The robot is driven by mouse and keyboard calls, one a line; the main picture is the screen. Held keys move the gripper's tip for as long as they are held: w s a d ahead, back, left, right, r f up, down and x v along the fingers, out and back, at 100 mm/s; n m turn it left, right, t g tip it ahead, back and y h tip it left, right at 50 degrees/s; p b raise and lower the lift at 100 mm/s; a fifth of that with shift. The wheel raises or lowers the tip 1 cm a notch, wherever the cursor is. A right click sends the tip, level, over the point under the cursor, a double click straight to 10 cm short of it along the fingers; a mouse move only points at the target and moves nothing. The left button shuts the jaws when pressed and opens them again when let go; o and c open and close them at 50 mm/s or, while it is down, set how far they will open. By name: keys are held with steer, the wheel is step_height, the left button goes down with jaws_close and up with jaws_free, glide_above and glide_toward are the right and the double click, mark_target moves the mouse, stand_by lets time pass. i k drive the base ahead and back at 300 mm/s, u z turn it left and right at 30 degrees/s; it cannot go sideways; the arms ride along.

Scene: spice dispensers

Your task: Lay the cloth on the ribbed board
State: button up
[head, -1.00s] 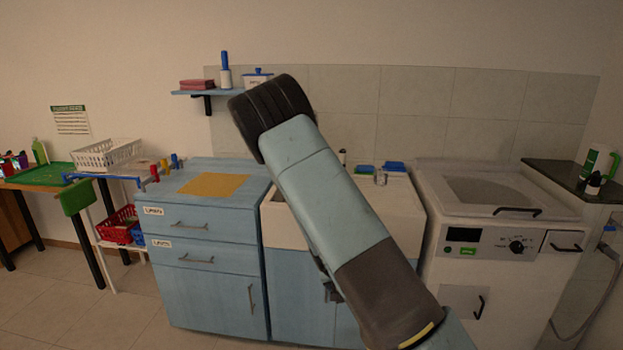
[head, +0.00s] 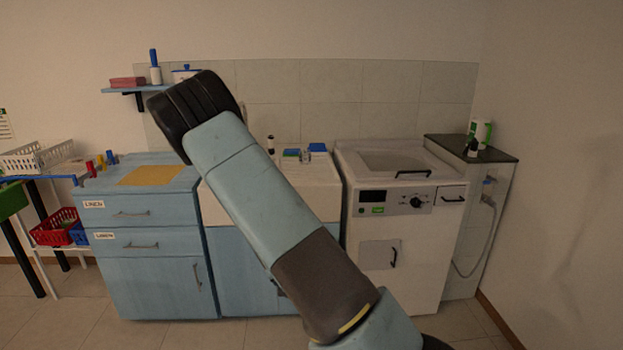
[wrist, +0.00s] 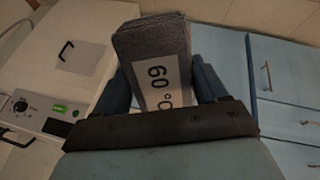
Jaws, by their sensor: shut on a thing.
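A folded dark grey cloth (wrist: 148,42) with a white printed label is between the two blue fingers of my gripper (wrist: 160,78) in the wrist view. The gripper is shut on it and holds it up. In the head view my arm crosses the middle, and neither the fingers nor the cloth can be seen there. I cannot make out a ribbed board in either view; my arm covers part of the sink unit.
A blue drawer cabinet (head: 150,255) with a yellow mat (head: 151,175) stands left. A white-topped sink unit (head: 315,185) is in the middle. A white washing machine (head: 420,250) is right, beside a dark-topped counter (head: 470,147). Open floor lies in front.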

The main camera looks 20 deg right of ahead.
mark_target(306, 177)
steer(key=z, duration=0.1)
steer(key=k, duration=1)
steer(key=z, duration=0.6)
steer(key=i, duration=1.45)
steer(key=u, duration=0.15)
